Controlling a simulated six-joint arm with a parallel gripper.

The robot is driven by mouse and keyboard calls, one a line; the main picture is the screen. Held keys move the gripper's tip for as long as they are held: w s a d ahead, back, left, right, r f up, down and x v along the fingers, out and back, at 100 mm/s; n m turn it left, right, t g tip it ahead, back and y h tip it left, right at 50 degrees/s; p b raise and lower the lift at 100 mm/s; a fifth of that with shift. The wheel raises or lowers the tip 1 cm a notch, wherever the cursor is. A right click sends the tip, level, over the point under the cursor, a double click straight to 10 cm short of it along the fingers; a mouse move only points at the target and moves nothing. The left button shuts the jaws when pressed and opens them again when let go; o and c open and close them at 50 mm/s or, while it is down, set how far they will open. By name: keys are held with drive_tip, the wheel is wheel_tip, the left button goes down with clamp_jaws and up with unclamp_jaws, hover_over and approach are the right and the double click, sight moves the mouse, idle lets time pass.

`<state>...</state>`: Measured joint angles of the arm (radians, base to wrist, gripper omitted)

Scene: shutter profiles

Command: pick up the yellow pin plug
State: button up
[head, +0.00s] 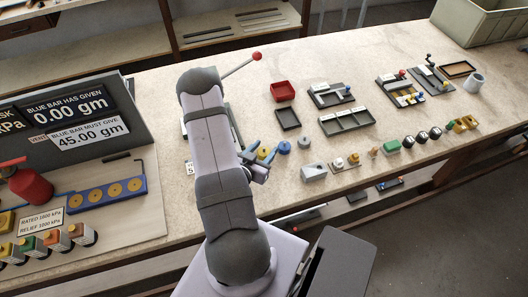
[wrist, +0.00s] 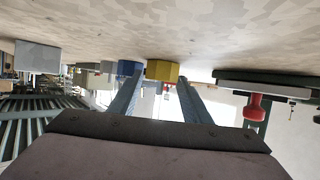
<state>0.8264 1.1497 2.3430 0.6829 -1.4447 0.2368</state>
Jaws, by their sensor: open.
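A small yellow round piece, which looks like the yellow pin plug (head: 264,152), is on the bench at my gripper (head: 263,166). In the wrist view, which is upside down, this yellow piece (wrist: 162,71) lies between and just beyond the tips of my two open fingers (wrist: 157,90). A gap shows between the fingers, and I cannot tell whether either touches it. A blue round piece (wrist: 129,68) is close beside it, near one fingertip. In the head view my wrist and fingers partly cover the yellow piece.
A blue round piece (head: 284,147) and a grey-green one (head: 305,143) stand to the right. A grey block (head: 314,173) is nearer the bench edge. A dark tray (head: 288,119), a red bin (head: 283,91) and a red-knobbed lever (head: 256,56) are farther back.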

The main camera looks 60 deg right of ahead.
drive_tip(key=c, duration=0.8)
drive_tip(key=shift+c, duration=0.2)
drive_tip(key=shift+r, duration=0.15)
drive_tip(key=shift+r+b, duration=0.6)
drive_tip(key=shift+r, duration=3)
drive_tip(key=shift+r+p, duration=0.65)
drive_tip(key=shift+r, duration=0.65)
